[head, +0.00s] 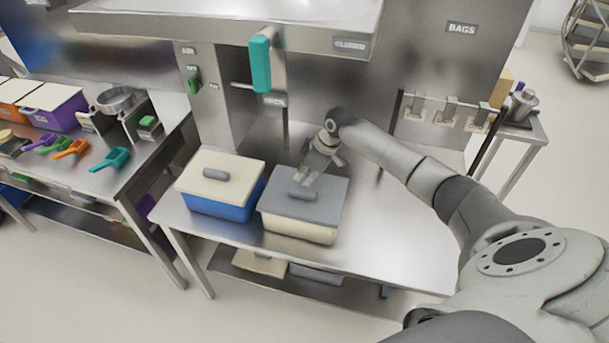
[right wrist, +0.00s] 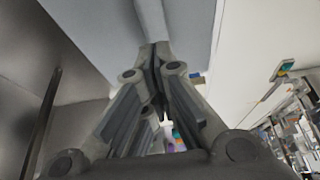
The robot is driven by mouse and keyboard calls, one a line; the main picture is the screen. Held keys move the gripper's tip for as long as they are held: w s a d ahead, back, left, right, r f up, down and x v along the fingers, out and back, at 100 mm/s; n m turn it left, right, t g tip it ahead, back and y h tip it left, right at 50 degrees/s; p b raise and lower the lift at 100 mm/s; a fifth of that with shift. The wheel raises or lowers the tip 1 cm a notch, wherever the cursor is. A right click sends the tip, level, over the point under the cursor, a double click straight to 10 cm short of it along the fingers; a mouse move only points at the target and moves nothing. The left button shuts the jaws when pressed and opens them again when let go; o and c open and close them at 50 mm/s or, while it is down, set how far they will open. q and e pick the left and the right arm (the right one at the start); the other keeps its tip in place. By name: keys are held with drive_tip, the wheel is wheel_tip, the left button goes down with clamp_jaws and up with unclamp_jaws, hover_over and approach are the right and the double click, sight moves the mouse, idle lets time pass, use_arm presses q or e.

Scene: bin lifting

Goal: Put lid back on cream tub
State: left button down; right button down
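The cream tub (head: 298,231) stands on the steel table. Its grey lid (head: 325,187) lies over the tub's top and looks roughly level; whether it is fully seated I cannot tell. The lid's raised grey handle (head: 302,193) is in the middle. My right gripper (head: 307,181) reaches in from behind, with its fingertips at the handle. In the right wrist view the fingers (right wrist: 155,60) are close together at the end of the grey handle strip (right wrist: 150,18), and look shut on it. My left gripper is in no view.
A blue tub (head: 220,208) with a cream lid (head: 228,169) stands just left of the cream tub. The steel table (head: 385,245) is clear to the right. A teal handle (head: 260,62) hangs above, behind the tubs. A side table (head: 120,172) holds scoops and bins.

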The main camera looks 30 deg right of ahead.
sight(300, 190)
drive_tip(key=shift+f+b, duration=0.9)
drive_tip(key=shift+f, duration=0.7)
drive_tip(key=shift+r, duration=0.1)
drive_tip(key=shift+r+p, duration=1.2)
drive_tip(key=shift+r, duration=0.05)
drive_tip(key=shift+r+p, duration=0.9)
drive_tip(key=shift+r, duration=1.35)
